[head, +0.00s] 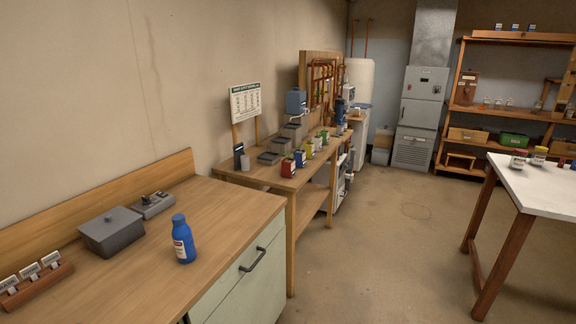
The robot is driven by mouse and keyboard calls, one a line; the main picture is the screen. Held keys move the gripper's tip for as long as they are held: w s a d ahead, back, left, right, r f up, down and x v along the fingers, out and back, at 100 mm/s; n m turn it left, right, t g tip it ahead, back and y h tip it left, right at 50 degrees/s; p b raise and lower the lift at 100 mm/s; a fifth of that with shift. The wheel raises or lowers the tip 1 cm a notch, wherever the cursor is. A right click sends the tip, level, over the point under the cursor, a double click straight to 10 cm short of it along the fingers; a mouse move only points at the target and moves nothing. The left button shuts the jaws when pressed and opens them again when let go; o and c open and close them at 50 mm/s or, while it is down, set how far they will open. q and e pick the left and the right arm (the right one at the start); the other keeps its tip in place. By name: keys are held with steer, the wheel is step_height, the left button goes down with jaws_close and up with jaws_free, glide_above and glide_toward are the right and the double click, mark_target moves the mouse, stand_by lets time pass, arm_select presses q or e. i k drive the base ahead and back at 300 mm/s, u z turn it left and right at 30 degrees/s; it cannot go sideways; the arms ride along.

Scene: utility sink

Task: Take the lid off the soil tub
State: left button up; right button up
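A grey lidded tub (112,236) stands on the wooden counter at the left. Neither of my grippers shows in the head view.
Beside the tub are a grey device (152,205), a blue bottle (183,239) and a wooden rack with white cards (32,282). A workbench (290,185) with small colored containers stands beyond. A white table (540,185) is at the right. Open floor (400,240) lies between.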

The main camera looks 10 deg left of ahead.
mark_target(102, 227)
steer(key=u, duration=1.5)
steer(key=k, duration=0.45)
steer(key=u, duration=0.15)
steer(key=i, duration=0.8)
steer(key=z, duration=0.4)
